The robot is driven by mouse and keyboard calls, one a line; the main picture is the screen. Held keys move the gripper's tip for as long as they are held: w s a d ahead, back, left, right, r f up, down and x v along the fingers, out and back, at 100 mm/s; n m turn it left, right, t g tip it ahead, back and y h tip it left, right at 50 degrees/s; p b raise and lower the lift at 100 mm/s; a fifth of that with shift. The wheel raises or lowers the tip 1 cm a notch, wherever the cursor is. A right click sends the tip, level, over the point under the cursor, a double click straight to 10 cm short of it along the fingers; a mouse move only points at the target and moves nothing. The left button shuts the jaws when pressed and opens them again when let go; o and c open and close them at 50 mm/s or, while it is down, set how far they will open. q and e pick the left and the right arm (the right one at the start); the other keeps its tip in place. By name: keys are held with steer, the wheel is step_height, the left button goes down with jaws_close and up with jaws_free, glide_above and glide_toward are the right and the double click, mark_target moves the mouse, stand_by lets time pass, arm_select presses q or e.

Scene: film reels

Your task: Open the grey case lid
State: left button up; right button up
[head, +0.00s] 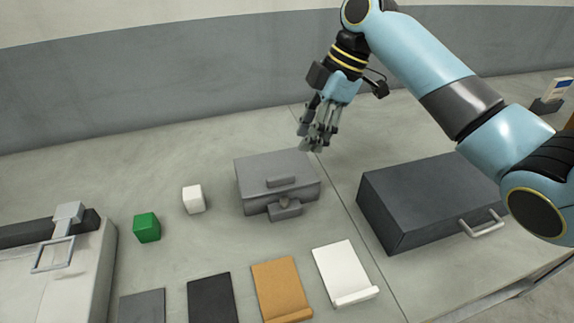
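The grey case (278,181) sits on the table near the middle of the head view. Its lid is closed, with a raised block on top and a latch-like piece (285,208) on its front side. My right gripper (317,143) hangs in the air, in the picture above and to the right of the case's far right corner. Its fingers point down and look close together; I cannot tell whether they are apart. Nothing is visible in it. My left gripper is not in view.
A dark box with a handle (430,203) stands right of the case. A white cube (194,199) and green cube (147,227) lie left. Several flat pieces, including an orange one (281,288) and a white one (344,270), lie in front. A pale machine (75,280) stands at left.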

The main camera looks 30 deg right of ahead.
mark_target(289, 175)
steer(key=x, duration=0.9)
steer(key=shift+a+f+p, duration=0.15)
steer(key=shift+f+p, duration=0.15)
steer(key=shift+f, duration=0.05)
steer(key=shift+c, duration=0.3)
jaws_close()
